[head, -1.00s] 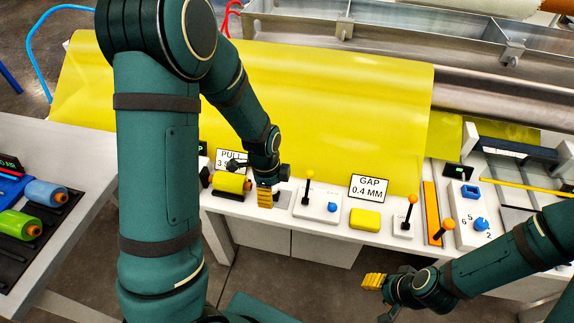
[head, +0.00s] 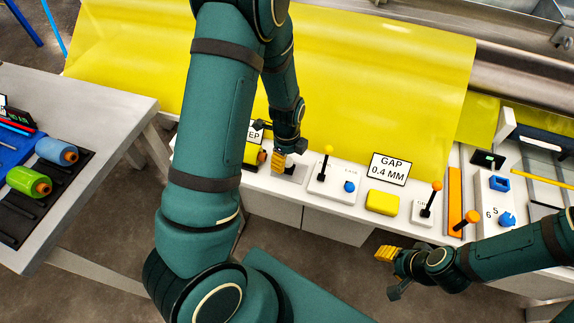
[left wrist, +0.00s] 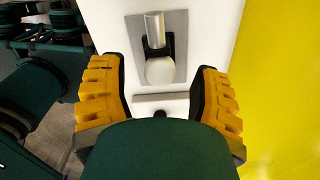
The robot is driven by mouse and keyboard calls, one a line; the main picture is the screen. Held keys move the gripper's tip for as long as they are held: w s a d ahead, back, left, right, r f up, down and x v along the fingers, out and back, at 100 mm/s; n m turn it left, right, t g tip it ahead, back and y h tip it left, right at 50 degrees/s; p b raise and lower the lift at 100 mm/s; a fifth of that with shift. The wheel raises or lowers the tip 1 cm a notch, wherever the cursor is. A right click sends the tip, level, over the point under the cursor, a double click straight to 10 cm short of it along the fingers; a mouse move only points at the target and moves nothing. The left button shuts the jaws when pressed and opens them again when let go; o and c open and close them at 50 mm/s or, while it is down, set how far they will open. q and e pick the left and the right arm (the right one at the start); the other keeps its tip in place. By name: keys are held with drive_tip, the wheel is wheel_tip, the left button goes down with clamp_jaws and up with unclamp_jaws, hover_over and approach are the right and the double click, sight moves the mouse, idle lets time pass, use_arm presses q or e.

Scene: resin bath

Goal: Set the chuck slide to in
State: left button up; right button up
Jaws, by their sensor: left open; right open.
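My left gripper (head: 280,163) is open, pointing down over the bench front beside a yellow roll (head: 253,155). In the left wrist view its two orange fingers (left wrist: 158,98) stand apart with a light grey bar between them. Ahead of them a grey plate (left wrist: 178,22) carries a metal cylinder (left wrist: 153,28) in a dark bracket with a white round end (left wrist: 160,70). I cannot tell whether this is the chuck slide; no readable label names it. My right gripper (head: 386,253) is open and empty in front of the bench, at the right.
Along the bench stand a yellow-knobbed lever (head: 325,165), a yellow block (head: 382,202), a GAP 0.4 MM sign (head: 388,169) and orange-knobbed levers (head: 437,186). A yellow sheet (head: 350,80) hangs behind. A side table (head: 95,85) with spools stands at the left.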

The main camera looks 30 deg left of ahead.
sight(287, 163)
use_arm(q)
drive_tip(key=shift+f+b, duration=0.35)
drive_tip(key=shift+f, duration=1.3)
clamp_jaws()
